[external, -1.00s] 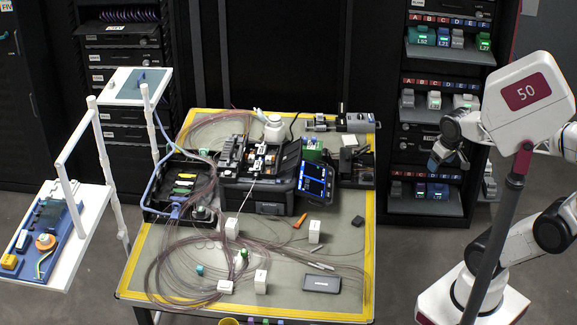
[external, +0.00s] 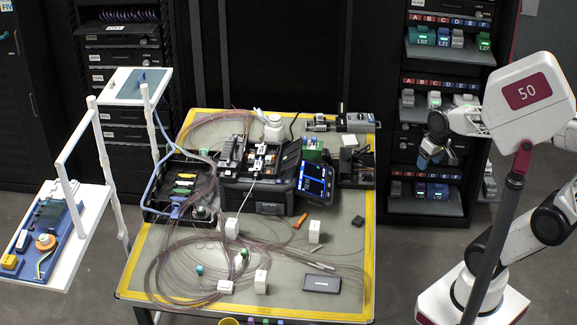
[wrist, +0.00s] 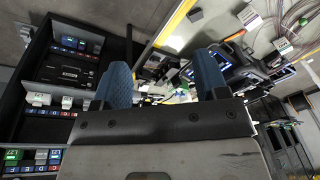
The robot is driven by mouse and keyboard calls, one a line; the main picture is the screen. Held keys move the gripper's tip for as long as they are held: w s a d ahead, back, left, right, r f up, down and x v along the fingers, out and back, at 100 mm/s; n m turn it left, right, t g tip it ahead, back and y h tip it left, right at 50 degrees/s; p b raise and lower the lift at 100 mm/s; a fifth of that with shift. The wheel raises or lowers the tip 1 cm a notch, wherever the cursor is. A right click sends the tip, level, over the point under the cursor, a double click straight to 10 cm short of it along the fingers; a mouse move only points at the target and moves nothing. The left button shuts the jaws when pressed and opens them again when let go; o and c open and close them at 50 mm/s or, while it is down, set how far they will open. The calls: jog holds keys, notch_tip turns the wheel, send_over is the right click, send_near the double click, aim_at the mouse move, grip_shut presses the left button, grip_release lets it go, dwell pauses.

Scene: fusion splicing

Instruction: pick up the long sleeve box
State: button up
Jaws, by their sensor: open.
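The cabinet shelves hold several small labelled boxes. On the top shelf, a green box (external: 422,36) carries a label that seems to begin with LS, and another green box (external: 484,41) sits at the right end. I cannot tell for sure which one is the long sleeve box. My gripper (external: 428,160) hangs in front of the cabinet, between the middle and bottom shelves, with blue fingers. In the wrist view my gripper (wrist: 165,78) is open with nothing between its fingers. A green-labelled box (wrist: 12,156) shows at the lower left there.
The middle shelf (external: 425,107) holds grey and white boxes; the bottom shelf (external: 425,207) holds blue and grey ones. The yellow-edged table (external: 350,260) at left carries a splicer (external: 262,185), loose fibres and white blocks. Open floor lies between table and cabinet.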

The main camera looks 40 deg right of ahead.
jog(key=w+a+f+m+g+y, duration=0.2)
jog(key=w+a+f+g+y, duration=0.1)
jog(key=w+a, duration=0.8)
jog(key=m+g+y, duration=0.6)
jog(key=m+g, duration=0.1)
jog(key=g, duration=0.1)
send_near(262, 271)
jog(key=x, duration=0.2)
jog(key=f+x, duration=0.1)
jog(key=x, duration=0.1)
jog(key=shift+a, duration=0.15)
jog(key=shift+x, duration=1.3)
jog(key=shift+x, duration=2.6)
